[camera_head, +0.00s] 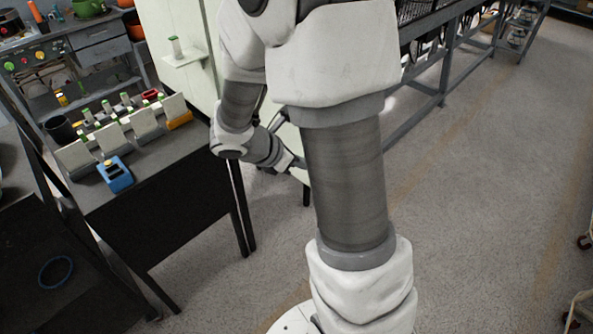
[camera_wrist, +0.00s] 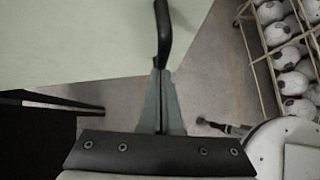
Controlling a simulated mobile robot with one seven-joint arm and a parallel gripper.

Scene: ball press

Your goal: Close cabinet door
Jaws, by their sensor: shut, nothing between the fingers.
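In the wrist view a pale panel (camera_wrist: 80,40), which looks like the cabinet door, fills the upper left. A black curved handle (camera_wrist: 180,38) stands at its right edge. My gripper (camera_wrist: 160,72) is shut, its two grey fingers together with nothing between them. The fingertips overlap the lower end of the handle in the picture; I cannot tell whether they touch it. In the head view the pale cabinet (camera_head: 175,60) stands behind the workbench, partly hidden by my arm. My gripper's tips are hard to make out there.
A dark workbench (camera_head: 165,185) with several grey holders and a blue device (camera_head: 116,174) stands at the left. A metal rack (camera_head: 440,60) stands behind at the right. Racked balls (camera_wrist: 290,80) show in the wrist view. The floor (camera_head: 480,200) at right is open.

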